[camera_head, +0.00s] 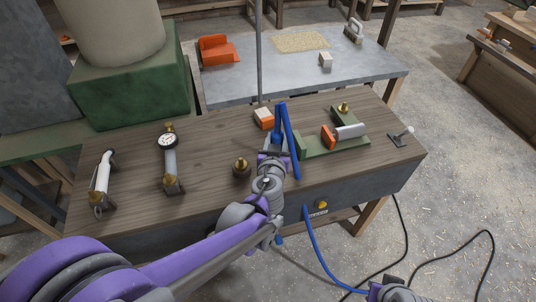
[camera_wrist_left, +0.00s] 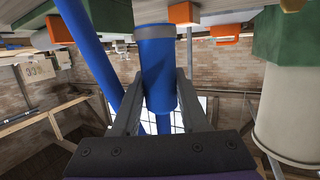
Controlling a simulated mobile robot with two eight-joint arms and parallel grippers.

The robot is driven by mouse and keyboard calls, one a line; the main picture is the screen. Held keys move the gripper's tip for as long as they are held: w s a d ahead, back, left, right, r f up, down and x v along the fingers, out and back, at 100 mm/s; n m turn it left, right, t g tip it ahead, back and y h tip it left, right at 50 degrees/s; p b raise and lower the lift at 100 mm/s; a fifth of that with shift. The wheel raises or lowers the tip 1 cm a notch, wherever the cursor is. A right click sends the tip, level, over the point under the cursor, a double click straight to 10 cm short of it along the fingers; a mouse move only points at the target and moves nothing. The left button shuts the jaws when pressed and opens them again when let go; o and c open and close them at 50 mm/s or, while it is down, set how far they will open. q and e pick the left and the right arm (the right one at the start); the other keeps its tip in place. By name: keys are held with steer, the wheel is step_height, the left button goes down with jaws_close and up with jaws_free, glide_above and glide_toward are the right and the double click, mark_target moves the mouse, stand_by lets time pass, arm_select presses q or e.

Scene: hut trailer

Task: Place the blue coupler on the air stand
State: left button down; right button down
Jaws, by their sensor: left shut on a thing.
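My left gripper (camera_head: 275,156) is shut on the blue coupler (camera_head: 279,118), above the front middle of the wooden bench. In the left wrist view the blue coupler (camera_wrist_left: 158,72) is a blue cylinder with a grey collar, held between the two fingers (camera_wrist_left: 160,108). A blue hose (camera_head: 292,150) runs beside it. I cannot tell for certain which fixture is the air stand. A small dark round stand with a brass fitting (camera_head: 241,168) is just left of my left gripper. A dark stand with a lever (camera_head: 401,137) is at the bench's right end.
A thin grey pole (camera_head: 259,50) rises behind. A grey table (camera_head: 260,85) is beyond.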

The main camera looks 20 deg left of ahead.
arm_select(q)
steer(key=shift+f+b, duration=0.7)
steer(key=shift+f, duration=2.45)
steer(key=shift+f, duration=0.1)
steer(key=shift+c, duration=2.1)
jaws_free()
